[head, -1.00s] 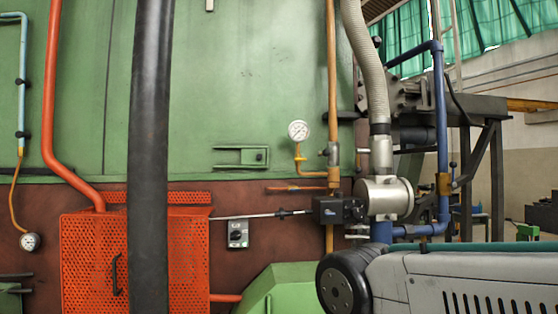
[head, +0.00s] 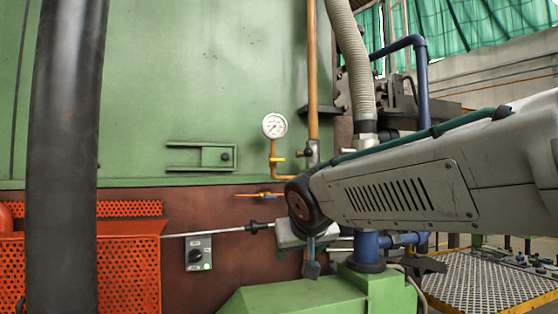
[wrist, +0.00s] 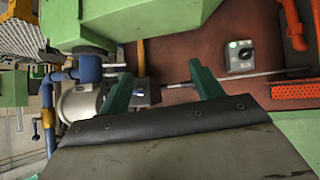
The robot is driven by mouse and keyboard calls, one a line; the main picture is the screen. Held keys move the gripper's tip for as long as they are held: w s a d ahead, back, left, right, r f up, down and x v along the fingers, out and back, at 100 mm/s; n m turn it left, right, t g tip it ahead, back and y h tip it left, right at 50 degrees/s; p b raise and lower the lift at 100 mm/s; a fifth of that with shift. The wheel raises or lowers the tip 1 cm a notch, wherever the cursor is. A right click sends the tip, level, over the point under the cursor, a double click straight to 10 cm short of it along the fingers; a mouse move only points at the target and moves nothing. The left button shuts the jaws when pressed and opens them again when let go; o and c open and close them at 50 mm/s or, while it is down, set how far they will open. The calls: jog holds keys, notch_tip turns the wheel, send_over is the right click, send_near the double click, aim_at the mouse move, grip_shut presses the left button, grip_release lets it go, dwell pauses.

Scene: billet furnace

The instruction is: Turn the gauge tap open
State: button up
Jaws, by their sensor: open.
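The gauge (head: 274,125) is a white round dial in the head view, on a thin orange-brown pipe against the green wall. A small yellow tap (head: 277,159) sits on that pipe just below the dial; its handle seems to lie across the pipe, but it is too small to be sure. My gripper (wrist: 162,84) shows in the wrist view with two green fingers spread apart and nothing between them. The gauge and its tap cannot be seen in the wrist view. In the head view my arm crosses from the right, its front joint below and right of the tap.
A grey switch box (head: 199,253) with a thin rod above it is on the red-brown wall. A thick black pipe (head: 68,150) and orange mesh (head: 80,270) stand left. A ribbed hose (head: 353,75) and blue pipes (head: 420,90) stand right. A green housing (head: 300,297) lies below.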

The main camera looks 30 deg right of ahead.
aim_at(277, 160)
jog(key=w+d+r+t, duration=0.4)
jog(key=w+r, duration=0.4)
jog(key=r, duration=0.2)
jog(key=w+d+r+t, duration=0.4)
jog(key=w+r, duration=0.4)
jog(key=r, duration=0.2)
jog(key=shift+n, duration=0.4)
jog(key=x, duration=0.8)
jog(key=shift+a+r, duration=0.2)
jog(key=shift+a, duration=0.15)
jog(key=c, duration=1)
